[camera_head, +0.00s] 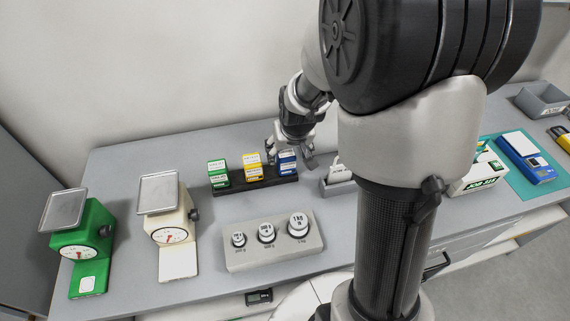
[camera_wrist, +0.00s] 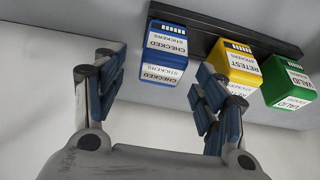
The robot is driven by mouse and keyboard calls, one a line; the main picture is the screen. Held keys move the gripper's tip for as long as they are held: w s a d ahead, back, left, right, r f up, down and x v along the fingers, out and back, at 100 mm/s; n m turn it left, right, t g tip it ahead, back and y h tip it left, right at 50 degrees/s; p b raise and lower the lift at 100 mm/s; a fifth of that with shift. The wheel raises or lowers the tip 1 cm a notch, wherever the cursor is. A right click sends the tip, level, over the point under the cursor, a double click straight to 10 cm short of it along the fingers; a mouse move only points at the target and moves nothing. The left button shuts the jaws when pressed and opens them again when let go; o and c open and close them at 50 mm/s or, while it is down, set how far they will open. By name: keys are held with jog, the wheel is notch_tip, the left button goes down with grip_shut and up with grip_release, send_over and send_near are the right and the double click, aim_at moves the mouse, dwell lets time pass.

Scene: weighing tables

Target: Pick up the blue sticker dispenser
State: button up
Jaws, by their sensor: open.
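The blue sticker dispenser (camera_head: 286,161) stands at the right end of a black rack (camera_head: 250,186), next to the yellow one. In the wrist view the blue dispenser (camera_wrist: 164,52) reads "CHECKED STICKERS" and appears upside down, ahead of my gripper and between the lines of its fingers. My gripper (camera_wrist: 160,95) is open and empty, with its blue-padded fingers spread. In the head view my gripper (camera_head: 292,152) is beside the blue dispenser at the rack's right end; whether it touches there I cannot tell.
The yellow dispenser (camera_head: 252,165) and green dispenser (camera_head: 218,173) share the rack. A weight block (camera_head: 274,258) lies in front. Green and cream scales (camera_head: 82,240) (camera_head: 168,228) stand left. A grey holder (camera_head: 338,186) is right of the rack.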

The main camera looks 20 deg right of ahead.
aim_at(286, 154)
jog(key=b+x, duration=0.1)
jog(key=x, duration=0.2)
jog(key=shift+w+a+f, duration=0.15)
jog(key=shift+f, duration=0.2)
jog(key=shift+r, duration=0.1)
jog(key=shift+c, duration=0.4)
jog(key=c, duration=1.2)
jog(key=shift+o, duration=0.2)
jog(key=shift+r, duration=0.1)
notch_tip(286, 154, up, 20)
jog(key=p, duration=0.6)
